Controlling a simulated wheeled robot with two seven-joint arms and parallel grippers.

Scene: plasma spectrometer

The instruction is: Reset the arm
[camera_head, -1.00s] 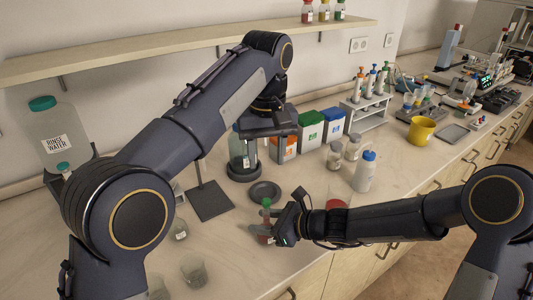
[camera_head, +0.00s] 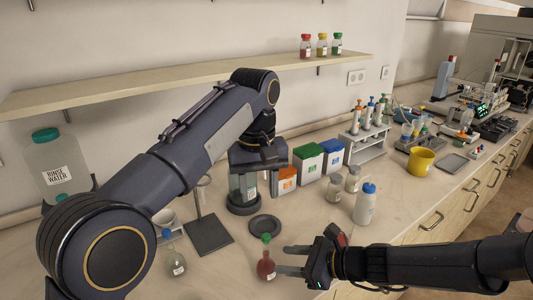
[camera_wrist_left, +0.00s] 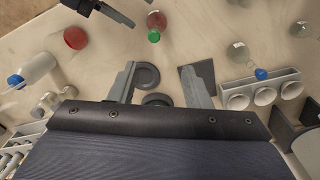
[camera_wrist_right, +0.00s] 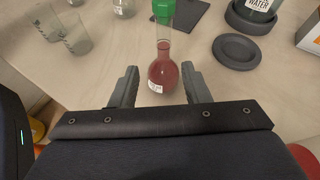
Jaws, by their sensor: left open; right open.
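The flask with red liquid and a green cap (camera_head: 266,262) stands upright on the bench; it also shows in the left wrist view (camera_wrist_left: 155,24) and the right wrist view (camera_wrist_right: 163,72). My right gripper (camera_head: 292,260) is open and empty, its fingertips just right of the flask. In the right wrist view its fingers (camera_wrist_right: 159,72) point towards the flask from either side. My left gripper (camera_wrist_left: 160,84) is open and empty, pointing down above the bench by the dark round plate (camera_wrist_left: 147,76). In the head view its fingers are hard to make out.
A glass vessel on a dark base (camera_head: 243,190) stands by the left gripper, with coloured boxes (camera_head: 308,160) to its right. A dark stand plate (camera_head: 208,235), a blue-capped flask (camera_head: 175,262) and a white bottle (camera_head: 365,205) stand nearby. A shelf (camera_head: 190,80) runs above.

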